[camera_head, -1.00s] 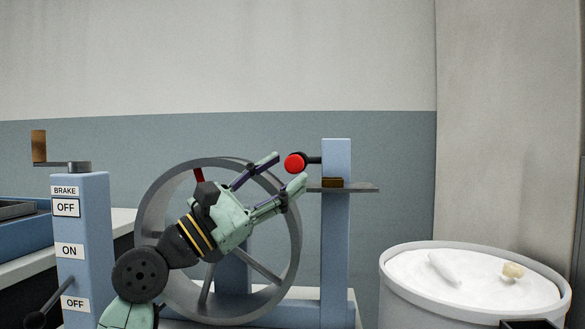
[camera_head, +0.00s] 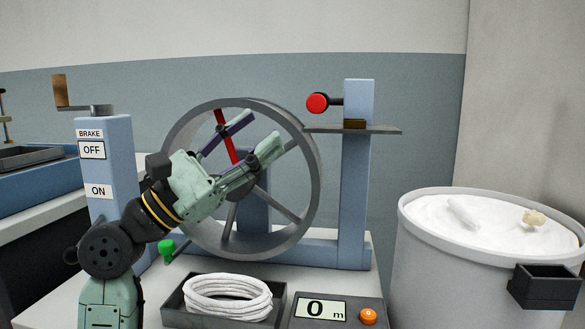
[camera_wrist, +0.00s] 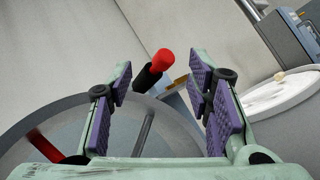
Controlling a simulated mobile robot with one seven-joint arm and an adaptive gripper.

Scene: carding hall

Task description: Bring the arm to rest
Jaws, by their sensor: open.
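My gripper (camera_head: 262,133) is open and empty, its fingers angled up and right in front of the spoked grey wheel (camera_head: 309,190). The arm is bent, with the forearm crossing the wheel's left side and the brake post. In the wrist view, my gripper (camera_wrist: 160,78) has its purple pads wide apart with nothing between them. The red knob (camera_head: 318,103) on the blue upright is to the right of the fingertips and apart from them. The red knob also shows in the wrist view (camera_wrist: 163,58), beyond the fingers.
The blue brake post (camera_head: 109,219) with OFF and ON labels stands close at left. A tray (camera_head: 175,310) of coiled white rope (camera_head: 228,298), a meter reading 0 (camera_head: 322,308) and a green knob (camera_head: 166,247) are below. A white-filled drum (camera_head: 425,265) stands at right.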

